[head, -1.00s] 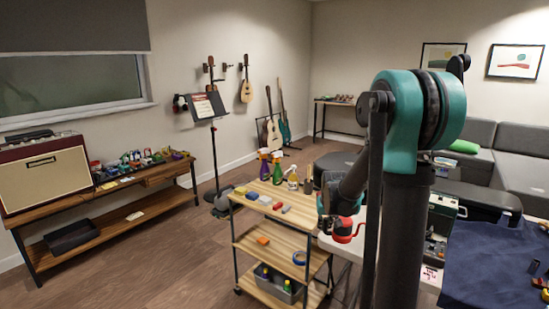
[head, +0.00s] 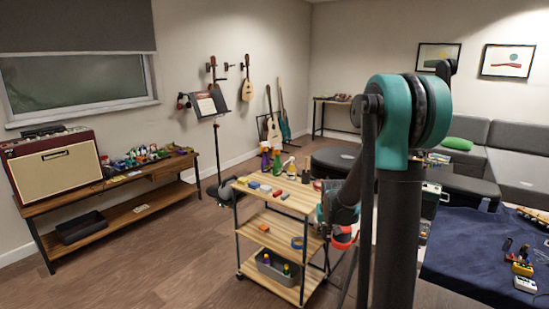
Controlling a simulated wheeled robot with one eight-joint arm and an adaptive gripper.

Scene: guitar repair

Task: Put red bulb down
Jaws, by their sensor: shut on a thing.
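The red bulb (head: 343,243) shows as a small red shape low beside my arm, just right of the wooden cart. My gripper (head: 336,235) is at the bulb and shut on it. The bulb is held in the air near the cart's right edge. My dark forearm and upright column hide part of the gripper and bulb, so the fingertips are hard to make out.
The wooden cart (head: 266,210) carries spray bottles (head: 271,159) and small blocks on top, with a grey bin (head: 277,268) below. A blue cloth (head: 460,258) with small pedals (head: 524,284) lies at right. Floor left of the cart is clear.

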